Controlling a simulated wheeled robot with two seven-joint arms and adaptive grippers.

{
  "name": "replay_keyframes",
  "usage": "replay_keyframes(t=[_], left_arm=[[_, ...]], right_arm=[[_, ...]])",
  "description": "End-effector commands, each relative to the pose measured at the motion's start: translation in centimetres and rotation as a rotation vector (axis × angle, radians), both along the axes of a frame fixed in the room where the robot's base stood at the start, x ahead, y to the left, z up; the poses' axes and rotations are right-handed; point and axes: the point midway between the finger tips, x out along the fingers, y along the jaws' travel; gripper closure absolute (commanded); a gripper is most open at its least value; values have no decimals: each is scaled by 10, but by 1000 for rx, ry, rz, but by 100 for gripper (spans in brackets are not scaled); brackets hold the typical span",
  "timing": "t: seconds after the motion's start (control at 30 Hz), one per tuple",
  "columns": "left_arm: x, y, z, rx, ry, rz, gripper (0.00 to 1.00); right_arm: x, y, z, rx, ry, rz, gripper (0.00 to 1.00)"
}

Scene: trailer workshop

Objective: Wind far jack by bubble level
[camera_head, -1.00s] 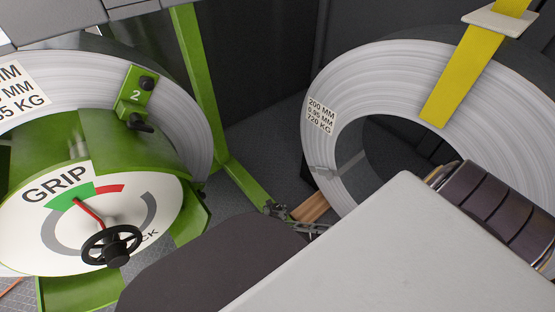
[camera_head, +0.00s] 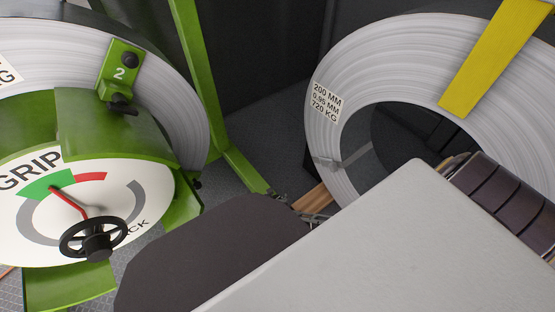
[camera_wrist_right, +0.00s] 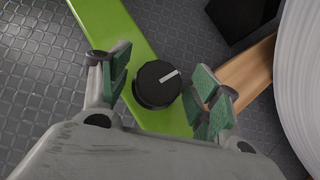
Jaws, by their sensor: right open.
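A round black knob (camera_wrist_right: 157,85) with a white line on its top sits on a green floor bar (camera_wrist_right: 125,35) in the right wrist view. My right gripper (camera_wrist_right: 162,84) is open, with its green-padded fingers on either side of the knob; I cannot tell whether they touch it. In the head view the right gripper (camera_head: 298,207) shows only partly, small and dark at the lower end of the green bar (camera_head: 240,168), mostly behind my own arm. The knob is hidden there. I see no bubble level in either view. My left gripper is out of view.
A green machine with a GRIP dial (camera_head: 75,205) and black handwheel (camera_head: 95,240) stands at left, holding a steel coil (camera_head: 192,100). Another coil (camera_head: 345,75) stands at right under a yellow arm (camera_head: 490,60). A wooden beam (camera_wrist_right: 245,75) lies close beside the right fingers.

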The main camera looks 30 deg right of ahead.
Motion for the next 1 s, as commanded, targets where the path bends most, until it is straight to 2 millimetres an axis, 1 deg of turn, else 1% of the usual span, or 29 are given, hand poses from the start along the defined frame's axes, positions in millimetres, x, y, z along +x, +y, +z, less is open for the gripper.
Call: replay_keyframes(t=[0.13, 0.5, 0.57, 0.87, 1.0], left_arm=[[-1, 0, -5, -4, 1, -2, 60], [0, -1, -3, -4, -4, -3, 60], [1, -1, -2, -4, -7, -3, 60], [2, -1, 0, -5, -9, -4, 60], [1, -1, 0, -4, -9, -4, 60]], right_arm=[[0, 2, -3, 0, 0, 0, 37], [0, 2, -3, 1, 0, 1, 37], [0, 2, -3, 1, 0, 1, 44], [0, 2, -3, 1, 0, 1, 82], [0, 2, -3, 0, 0, -1, 83]])
